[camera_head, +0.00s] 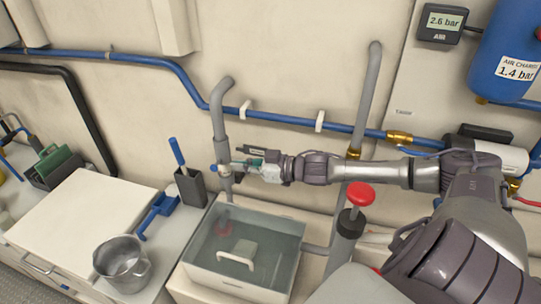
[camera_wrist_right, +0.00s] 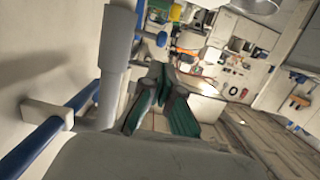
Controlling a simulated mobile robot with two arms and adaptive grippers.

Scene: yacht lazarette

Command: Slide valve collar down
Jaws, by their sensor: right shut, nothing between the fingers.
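A grey vertical pipe stands against the wall left of centre in the head view. A thicker sleeve on it, which looks like the valve collar (camera_head: 221,148), also shows in the right wrist view (camera_wrist_right: 118,38). My right gripper (camera_head: 237,166) reaches in from the right, its tips close beside the pipe's lower part. In the right wrist view the green-padded fingers (camera_wrist_right: 163,103) are shut with nothing between them, right of the pipe. I cannot tell whether they touch it. A small blue end (camera_head: 213,167) shows left of the pipe. My left gripper is not in view.
A water-filled clear tank (camera_head: 297,232) stands below the gripper. A dark holder with a blue-handled tool (camera_head: 177,152), a metal pot (camera_head: 122,262) and a red knob (camera_head: 360,194) are nearby. A blue pipe (camera_head: 280,122) runs along the wall above my arm.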

